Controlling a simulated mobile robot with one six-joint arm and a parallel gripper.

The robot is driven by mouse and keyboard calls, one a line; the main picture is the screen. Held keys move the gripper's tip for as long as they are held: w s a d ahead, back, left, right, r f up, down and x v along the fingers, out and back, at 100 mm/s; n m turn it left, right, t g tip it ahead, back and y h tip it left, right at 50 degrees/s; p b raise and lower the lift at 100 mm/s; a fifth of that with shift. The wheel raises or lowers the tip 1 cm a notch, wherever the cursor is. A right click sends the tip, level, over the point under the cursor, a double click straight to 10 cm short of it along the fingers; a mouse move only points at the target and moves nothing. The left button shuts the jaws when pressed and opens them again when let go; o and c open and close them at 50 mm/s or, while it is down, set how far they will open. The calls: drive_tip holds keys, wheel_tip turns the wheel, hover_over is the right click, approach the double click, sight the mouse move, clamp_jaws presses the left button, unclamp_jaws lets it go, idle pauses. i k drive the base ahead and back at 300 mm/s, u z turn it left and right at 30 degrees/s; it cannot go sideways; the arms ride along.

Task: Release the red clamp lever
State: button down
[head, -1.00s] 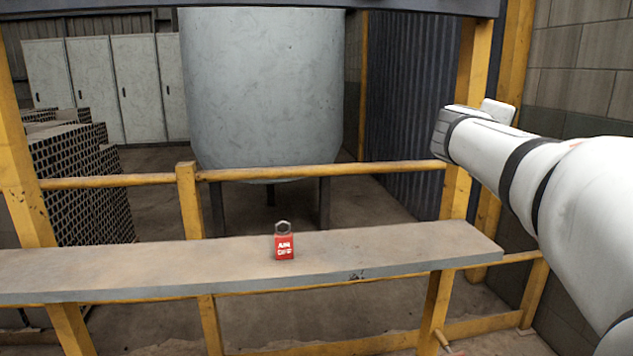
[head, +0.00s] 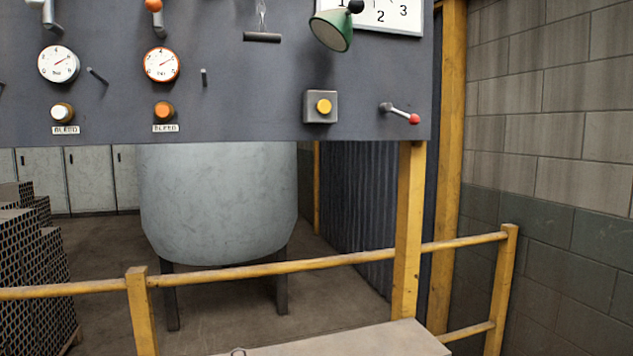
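A lever with a red knob (head: 414,119) sits at the lower right of the dark grey panel (head: 260,90) in the head view. Its light metal arm (head: 399,111) slants down to the right from a dark pivot. It is the only red-tipped lever I see; whether it is clamped cannot be told. My gripper and arm are out of this view.
A yellow button in a grey box (head: 324,106) is left of the lever. A green lamp (head: 331,30) juts out above. Gauges (head: 161,65) and bleed knobs (head: 164,111) are further left. A yellow rail (head: 260,268) and grey shelf (head: 350,342) stand below.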

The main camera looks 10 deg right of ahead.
sight(413, 120)
drive_tip(key=u, duration=1.8)
drive_tip(key=k, duration=1.1)
drive_tip(key=z, duration=1.95)
drive_tip(key=i, duration=1)
drive_tip(key=z, duration=0.05)
